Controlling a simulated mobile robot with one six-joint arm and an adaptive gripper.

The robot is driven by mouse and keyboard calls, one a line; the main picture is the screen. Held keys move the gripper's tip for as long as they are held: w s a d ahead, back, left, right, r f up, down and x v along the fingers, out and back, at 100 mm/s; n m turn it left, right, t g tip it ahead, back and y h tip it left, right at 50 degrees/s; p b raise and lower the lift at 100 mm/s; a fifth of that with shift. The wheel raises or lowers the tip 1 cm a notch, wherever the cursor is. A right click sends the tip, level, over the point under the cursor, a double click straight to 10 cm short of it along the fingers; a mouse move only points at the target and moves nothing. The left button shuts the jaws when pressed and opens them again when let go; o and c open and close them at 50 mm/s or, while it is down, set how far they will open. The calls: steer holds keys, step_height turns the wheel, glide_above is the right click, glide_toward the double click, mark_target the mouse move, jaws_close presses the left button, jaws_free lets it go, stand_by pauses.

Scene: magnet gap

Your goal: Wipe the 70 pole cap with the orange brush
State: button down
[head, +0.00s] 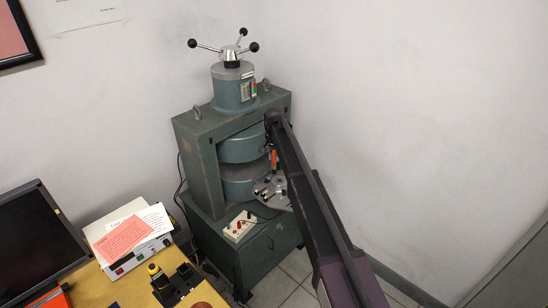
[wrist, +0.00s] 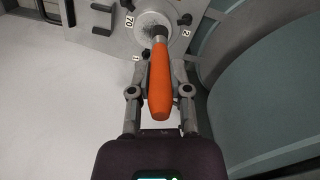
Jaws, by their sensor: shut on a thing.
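The orange brush (wrist: 160,82) is held between the fingers of my gripper (wrist: 161,90), which is shut on its handle. In the wrist view its far end lies over a round, grey, speckled pole cap (wrist: 149,19) beside a "70" label. In the head view the orange handle (head: 274,160) shows upright in front of the magnet gap, above the grey plate. My arm hides most of the gripper there.
The green magnet (head: 187,150) stands behind, with its round poles (head: 240,148) close to my gripper. The plate (wrist: 104,38) carries other metal parts and labels "1" and "2". A switch box (head: 240,227) sits below. A wooden desk (head: 130,290) with monitor and papers is at the left.

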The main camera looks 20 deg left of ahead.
steer(key=shift+r+p, duration=1.55)
steer(key=shift+d+f, duration=0.1)
